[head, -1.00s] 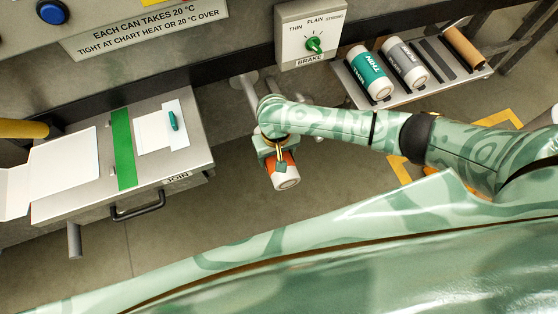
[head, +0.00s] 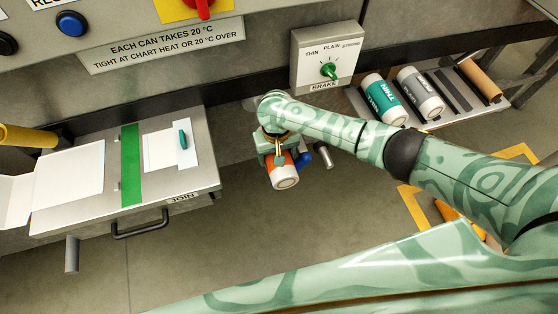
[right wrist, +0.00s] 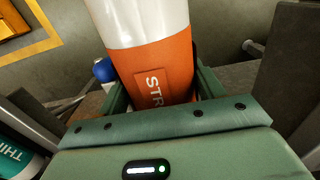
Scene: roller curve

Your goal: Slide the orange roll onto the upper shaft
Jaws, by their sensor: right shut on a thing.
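My right gripper (head: 280,158) is shut on the orange roll (head: 284,174), a white-ended can-shaped roll in the head view. In the right wrist view the orange roll (right wrist: 155,65) fills the space between the fingers, and its label begins "STR". A grey shaft end (head: 323,155) and a blue part (head: 304,159) show just right of the roll, partly hidden by my arm. The right wrist view shows a blue knob (right wrist: 104,70) left of the roll and a grey rod end (right wrist: 252,47) right of it. I cannot tell which is the upper shaft. My left gripper is out of view.
A shelf at the right holds a teal THIN roll (head: 384,98), a grey roll (head: 420,92) and a brown tube (head: 478,80). The brake dial (head: 329,71) is on the panel above. The JOIN table (head: 200,165) stands left. Floor below the roll is clear.

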